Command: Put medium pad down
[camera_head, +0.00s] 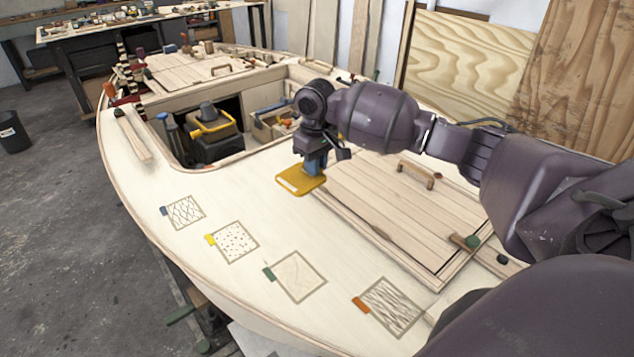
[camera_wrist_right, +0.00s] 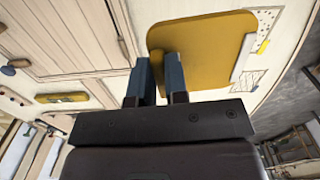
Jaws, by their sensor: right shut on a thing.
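My right gripper (camera_head: 316,166) is shut on a yellow pad (camera_head: 298,181), gripping it at its edge. The pad is held over the pale deck, beside the left corner of the planked hatch. The right wrist view shows the pad (camera_wrist_right: 198,48) beyond the two blue fingers (camera_wrist_right: 161,80). Patterned squares are marked on the deck: a blue-tagged one (camera_head: 185,212), a yellow-tagged dotted one (camera_head: 234,242), a green-tagged one (camera_head: 296,276) and an orange-tagged one (camera_head: 392,307). All four squares are bare. My left gripper is not in view.
The planked hatch (camera_head: 385,205) has a raised wooden handle (camera_head: 416,175). An open well behind the pad holds a black and yellow toolbox (camera_head: 212,130). A green-ended wooden tool (camera_head: 468,241) lies at the hatch's right. The deck around the squares is clear.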

